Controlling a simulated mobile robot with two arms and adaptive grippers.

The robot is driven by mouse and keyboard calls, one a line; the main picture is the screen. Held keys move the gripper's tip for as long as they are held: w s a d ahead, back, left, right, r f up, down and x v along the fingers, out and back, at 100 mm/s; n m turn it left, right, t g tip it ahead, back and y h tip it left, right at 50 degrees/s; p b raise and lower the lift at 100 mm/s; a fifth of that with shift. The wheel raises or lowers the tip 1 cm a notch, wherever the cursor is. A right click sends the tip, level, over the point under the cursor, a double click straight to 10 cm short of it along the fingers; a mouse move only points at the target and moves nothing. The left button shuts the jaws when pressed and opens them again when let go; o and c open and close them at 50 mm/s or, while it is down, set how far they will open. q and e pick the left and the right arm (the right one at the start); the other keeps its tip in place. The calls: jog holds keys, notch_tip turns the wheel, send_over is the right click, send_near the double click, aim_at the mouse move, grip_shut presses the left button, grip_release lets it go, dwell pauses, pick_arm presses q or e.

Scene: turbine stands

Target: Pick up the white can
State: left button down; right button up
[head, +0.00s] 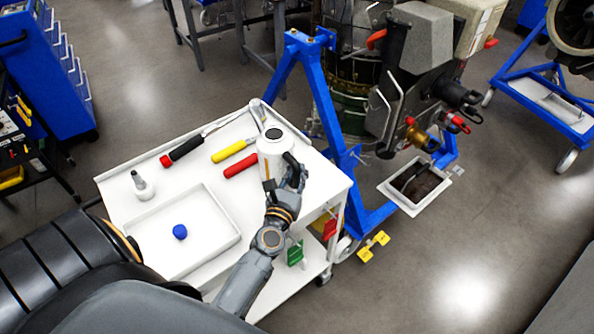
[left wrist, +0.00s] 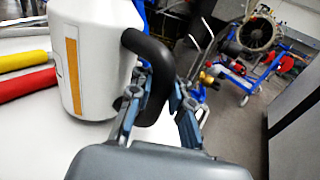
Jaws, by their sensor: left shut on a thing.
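The white can (head: 271,152) is at the right side of the white cart top (head: 136,215), upright, with a dark opening on top. In the left wrist view the white can (left wrist: 95,50) fills the upper left, with an orange stripe and a black handle (left wrist: 152,75). My left gripper (head: 290,180) is at the can's right side. In the left wrist view its fingers (left wrist: 160,105) are on either side of the black handle, shut on it. Whether the can's base touches the cart top is hard to tell. My right gripper is not in view.
A white tray (head: 238,236) with a blue cap (head: 180,232) takes the cart's front. A small grey bottle (head: 142,186) stands at left. Red-black, yellow (head: 234,150) and red (head: 241,164) handled tools lie behind and left of the can. A blue turbine stand (head: 328,110) is close at right.

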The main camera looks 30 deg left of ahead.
pick_arm(q)
jog(key=s+d+r+p, duration=0.2)
jog(key=s+r+p, duration=0.2)
jog(key=s+r, duration=0.6)
jog(key=shift+s+d+r, duration=0.25)
jog(key=shift+s+r, duration=0.15)
jog(key=shift+s, duration=1.5)
jog(key=c, duration=2)
grip_release()
grip_shut()
